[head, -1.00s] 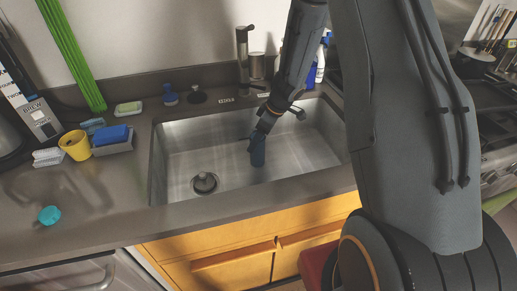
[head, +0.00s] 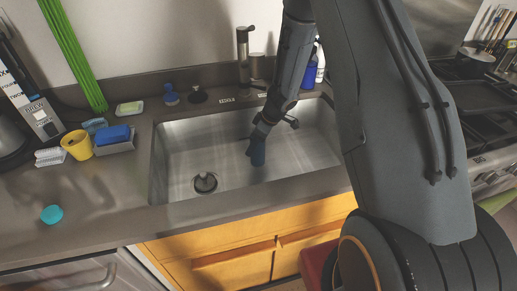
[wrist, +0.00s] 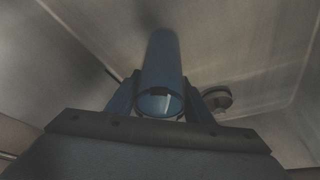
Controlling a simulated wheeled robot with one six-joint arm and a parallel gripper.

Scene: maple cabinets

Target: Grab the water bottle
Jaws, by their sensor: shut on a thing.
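The water bottle is a dark blue cylinder (head: 258,157) in the sink, below the end of my arm in the head view. In the wrist view the bottle (wrist: 161,75) lies between the two fingers, its round end facing the camera. My gripper (wrist: 160,100) is shut on the bottle, one finger on each side. In the head view my gripper (head: 256,147) is small and dark over the bottle, so its fingers are hard to make out. I cannot tell whether the bottle's far end touches the sink floor.
The steel sink (head: 180,160) has a drain (head: 205,183) left of the bottle and a faucet (head: 243,60) behind. Left on the counter are a yellow cup (head: 77,145), a blue sponge (head: 113,134) and a teal item (head: 51,214). Spray bottles (head: 309,72) stand behind my arm.

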